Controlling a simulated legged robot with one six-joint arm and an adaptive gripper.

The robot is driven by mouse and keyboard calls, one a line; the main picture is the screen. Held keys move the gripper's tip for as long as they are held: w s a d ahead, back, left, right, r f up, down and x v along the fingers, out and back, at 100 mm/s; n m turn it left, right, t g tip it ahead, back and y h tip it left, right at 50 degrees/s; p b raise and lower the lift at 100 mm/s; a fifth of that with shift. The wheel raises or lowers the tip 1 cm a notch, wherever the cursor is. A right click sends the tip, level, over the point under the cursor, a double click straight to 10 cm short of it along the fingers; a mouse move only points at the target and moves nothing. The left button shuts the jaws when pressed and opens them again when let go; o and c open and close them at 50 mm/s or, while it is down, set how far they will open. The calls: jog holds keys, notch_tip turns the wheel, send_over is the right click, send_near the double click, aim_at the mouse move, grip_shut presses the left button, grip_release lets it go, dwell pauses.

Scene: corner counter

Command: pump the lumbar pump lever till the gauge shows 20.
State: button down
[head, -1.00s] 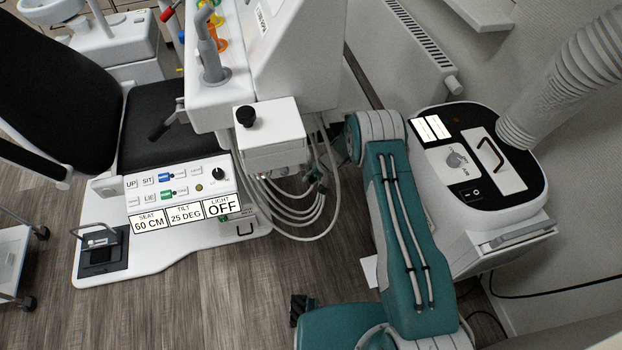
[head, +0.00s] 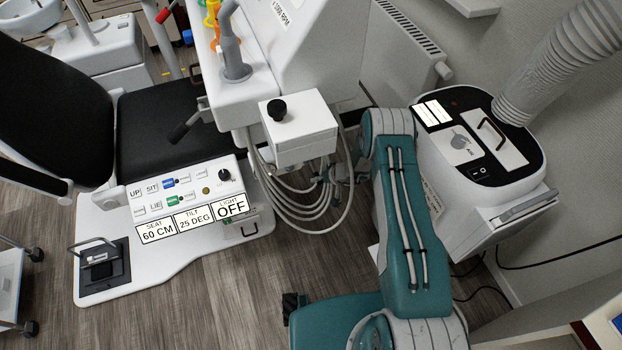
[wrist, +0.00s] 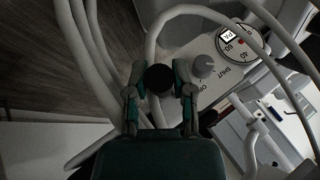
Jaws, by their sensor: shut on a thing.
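My gripper (wrist: 160,80) is in the wrist view, with one finger on each side of a round black knob (wrist: 159,77), taken to be the end of the pump lever. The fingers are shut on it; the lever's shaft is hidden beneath.
Pale hoses (wrist: 98,60) loop close around my gripper; they hang below the white box (head: 297,140) in the head view. A white machine (head: 450,200) with a ribbed duct stands right. The chair base (head: 190,262) with its control panel is left. Floor between is open.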

notch_tip(320, 180, down, 7)
jog(key=n+t+y, duration=0.2)
jog(key=t, duration=0.4)
jog(key=shift+w+r+y, duration=0.2)
jog(key=shift+w+y, duration=0.2)
jog(key=shift+a, duration=0.1)
jog(key=shift+c, duration=2.3)
grip_release()
jog(key=shift+w, duration=0.1)
jog(key=shift+r, duration=0.1)
jog(key=v, duration=1.1)
jog(key=shift+s+d, duration=0.3)
jog(key=shift+d, duration=0.1)
